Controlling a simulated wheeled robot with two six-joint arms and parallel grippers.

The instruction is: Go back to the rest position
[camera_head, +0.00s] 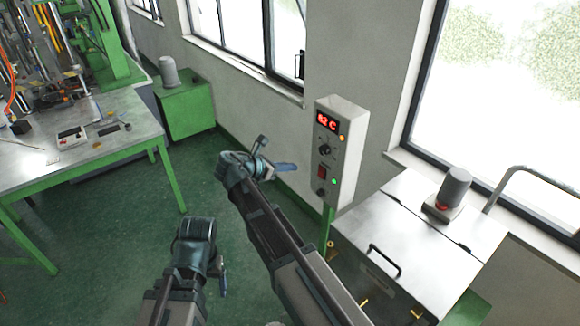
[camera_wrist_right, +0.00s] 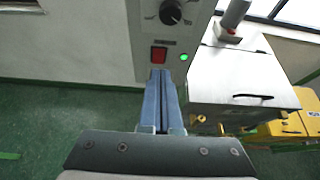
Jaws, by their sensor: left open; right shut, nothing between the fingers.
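My right gripper (camera_head: 287,168) is raised in front of the control box (camera_head: 341,150), with its blue fingers pointing right in the head view. In the right wrist view the two fingers (camera_wrist_right: 161,75) lie together, shut and empty, with their tips seen just below the red switch (camera_wrist_right: 158,55). I cannot tell whether they touch the box. My left gripper (camera_head: 222,282) hangs low over the green floor, left of my right arm, and is open. Its fingers are mostly hidden and I see nothing held. The control box shows "62 C" in red, with a green lamp lit.
A metal tank with a lid and handle (camera_head: 385,262) stands right of the control box. A green-legged table (camera_head: 30,165) with tools is at the left. A green cabinet (camera_head: 186,108) stands by the wall. The floor (camera_head: 110,240) between is clear.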

